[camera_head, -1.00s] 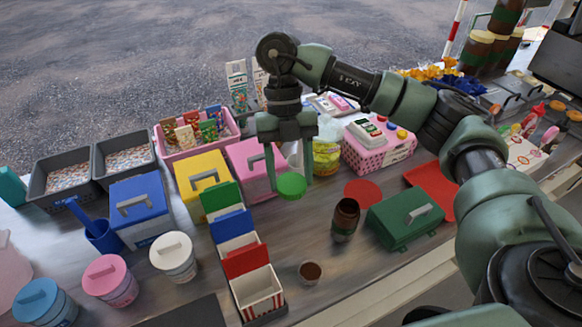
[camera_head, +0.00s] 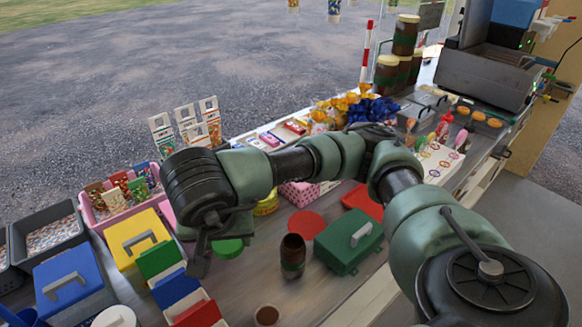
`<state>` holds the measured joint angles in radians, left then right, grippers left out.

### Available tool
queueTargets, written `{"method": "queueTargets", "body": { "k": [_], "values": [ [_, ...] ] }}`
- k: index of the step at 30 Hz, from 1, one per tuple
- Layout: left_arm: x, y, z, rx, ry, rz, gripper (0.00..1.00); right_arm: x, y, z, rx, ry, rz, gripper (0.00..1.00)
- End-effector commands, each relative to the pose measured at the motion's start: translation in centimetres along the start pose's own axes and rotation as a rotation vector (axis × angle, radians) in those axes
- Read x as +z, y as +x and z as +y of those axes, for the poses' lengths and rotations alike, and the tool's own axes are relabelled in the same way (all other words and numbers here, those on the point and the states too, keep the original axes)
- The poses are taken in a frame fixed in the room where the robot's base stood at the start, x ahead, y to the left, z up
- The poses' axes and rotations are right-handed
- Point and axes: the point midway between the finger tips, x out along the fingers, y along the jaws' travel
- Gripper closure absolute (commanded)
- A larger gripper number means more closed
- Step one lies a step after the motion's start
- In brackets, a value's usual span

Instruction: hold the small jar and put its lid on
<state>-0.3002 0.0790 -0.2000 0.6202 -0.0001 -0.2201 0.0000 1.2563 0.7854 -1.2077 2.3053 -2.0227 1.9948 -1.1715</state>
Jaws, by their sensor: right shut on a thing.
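The small jar (camera_head: 292,257) is brown with a dark green band low on its side. It stands upright and open on the counter, left of the green box. My right gripper (camera_head: 220,250) is shut on a round green lid (camera_head: 229,249), held left of the jar and apart from it. The wrist hides part of the fingers and the lid's far edge. My left gripper is not in view.
A green box with a handle (camera_head: 347,244) stands close right of the jar, with a flat red disc (camera_head: 305,225) behind it. A small brown-filled cup (camera_head: 267,315) is in front. Colourful boxes, including a yellow box (camera_head: 137,240), crowd the left.

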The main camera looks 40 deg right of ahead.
Motion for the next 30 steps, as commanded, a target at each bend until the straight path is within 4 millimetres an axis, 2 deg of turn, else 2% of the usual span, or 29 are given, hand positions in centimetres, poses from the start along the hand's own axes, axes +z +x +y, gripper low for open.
{"method": "queueTargets", "body": {
  "k": [6, 10, 15, 23, 27, 28, 30],
  "values": [
    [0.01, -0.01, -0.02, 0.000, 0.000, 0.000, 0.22, 0.46, -0.49, 0.06, -0.139, -0.338, -0.001, 0.83],
    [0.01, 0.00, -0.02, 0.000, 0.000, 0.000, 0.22, 0.71, -0.76, -0.06, -0.199, -0.484, -0.002, 0.83],
    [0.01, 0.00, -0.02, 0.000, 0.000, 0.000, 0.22, 0.88, -0.92, -0.18, -0.236, -0.572, -0.003, 0.83],
    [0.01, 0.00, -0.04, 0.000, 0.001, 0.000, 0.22, 0.91, -0.95, -0.22, -0.239, -0.580, -0.004, 0.83],
    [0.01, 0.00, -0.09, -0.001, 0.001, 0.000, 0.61, 0.90, -0.95, -0.22, -0.238, -0.579, -0.004, 0.83],
    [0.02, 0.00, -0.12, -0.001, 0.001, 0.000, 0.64, 0.90, -0.95, -0.21, -0.238, -0.579, -0.004, 0.83],
    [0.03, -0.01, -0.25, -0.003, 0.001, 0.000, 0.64, 0.89, -0.95, -0.21, -0.238, -0.579, -0.004, 0.83]
  ]
}}
